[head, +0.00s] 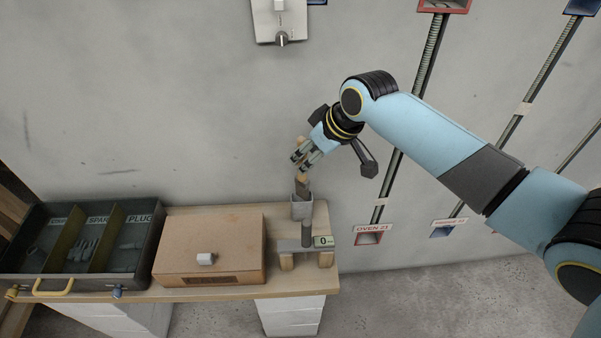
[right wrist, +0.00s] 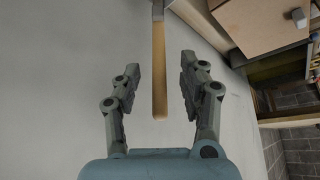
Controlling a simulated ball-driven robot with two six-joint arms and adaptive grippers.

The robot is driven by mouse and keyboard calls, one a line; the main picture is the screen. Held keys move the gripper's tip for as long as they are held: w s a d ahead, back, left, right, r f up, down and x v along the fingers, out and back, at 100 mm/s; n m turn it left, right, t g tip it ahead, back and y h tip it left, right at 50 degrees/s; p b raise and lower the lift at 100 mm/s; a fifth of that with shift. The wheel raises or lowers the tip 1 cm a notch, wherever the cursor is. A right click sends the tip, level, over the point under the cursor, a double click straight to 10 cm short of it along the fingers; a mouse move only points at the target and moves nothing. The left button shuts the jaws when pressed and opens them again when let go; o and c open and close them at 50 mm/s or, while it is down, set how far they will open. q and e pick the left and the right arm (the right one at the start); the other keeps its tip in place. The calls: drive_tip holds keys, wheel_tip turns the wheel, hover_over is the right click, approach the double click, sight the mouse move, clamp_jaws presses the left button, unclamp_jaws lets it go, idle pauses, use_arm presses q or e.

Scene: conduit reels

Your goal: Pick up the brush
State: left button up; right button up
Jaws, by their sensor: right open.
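The brush (head: 302,181) stands up from a grey cup-like holder (head: 302,209) at the back right of the wooden bench. Its lower part is hidden in the holder. In the right wrist view the brush's long tan handle (right wrist: 158,70) runs between the two spread fingers of my right gripper (right wrist: 159,66), with a visible gap on both sides. The handle's end lies well inside the jaws. My left gripper is not in view.
Further left is a dark divided tray (head: 62,284). A small stand (head: 290,244) with a "0" label is in front of the holder. The wall (head: 190,110) is close behind.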

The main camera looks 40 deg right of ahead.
hover_over(302, 183)
drive_tip(key=f, duration=0.3)
drive_tip(key=w+f+b, duration=0.1)
drive_tip(key=shift+d+f, duration=0.25)
drive_tip(key=shift+d, duration=0.05)
drive_tip(key=shift+s, duration=0.1)
clamp_jaws()
